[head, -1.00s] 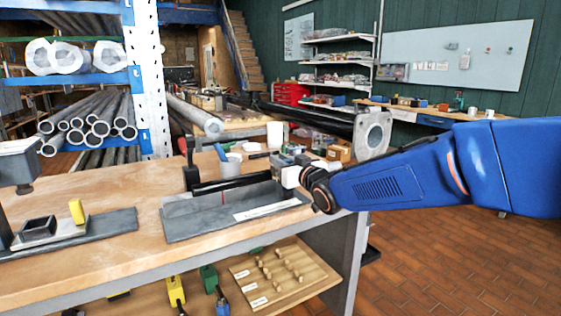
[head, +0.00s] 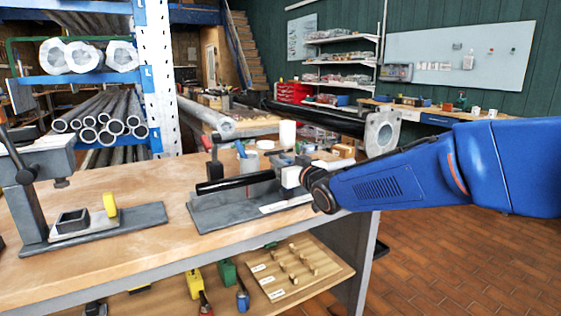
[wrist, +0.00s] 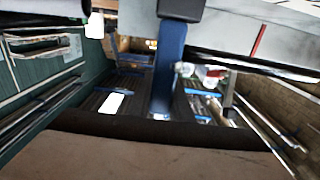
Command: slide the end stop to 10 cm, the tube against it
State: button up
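A black tube (head: 235,183) lies along a grey ruled plate (head: 225,215) on the workbench. The plate has a white label strip (head: 286,203) at its front right. A dark upright with a red top (head: 212,150) stands behind the tube's left part. My gripper (head: 288,175) is at the plate's right end, beside the tube's right end. A pale block shows there; I cannot tell whether it is the end stop or part of my gripper. The fingers' gap is hidden. The wrist view shows the plate (wrist: 225,28) with a red line, close up; the grip is unclear.
A second fixture with a yellow piece (head: 110,204) stands on the bench at left. A grey cup (head: 248,162) and small items stand behind the plate. A long black pipe with a flange (head: 381,132) passes behind my arm. A pegboard (head: 295,268) lies on the lower shelf.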

jog(key=o, duration=0.4)
jog(key=shift+o, duration=0.2)
jog(key=v, duration=1.7)
jog(key=shift+s, duration=0.2)
jog(key=shift+d, duration=0.2)
jog(key=s+d+f+m+g+h, duration=0.1)
jog(key=s+d+f+m+h, duration=0.25)
jog(key=d, duration=0.55)
jog(key=s+d+f+m+g+h, duration=0.1)
jog(key=s+d+f+g+h, duration=0.15)
jog(key=d+f+h, duration=0.45)
jog(key=s+d+f+g, duration=0.2)
jog(key=s+d+f, duration=0.1)
jog(key=s, duration=0.4)
jog(key=s+d+f+m+g, duration=0.1)
jog(key=s+d+f+g, duration=0.1)
jog(key=s, duration=0.5)
jog(key=s+d+f+m+g, duration=0.1)
jog(key=s+d+f, duration=0.3)
jog(key=s, duration=0.4)
jog(key=shift+f+g, duration=0.3)
jog(key=shift+g, duration=0.55)
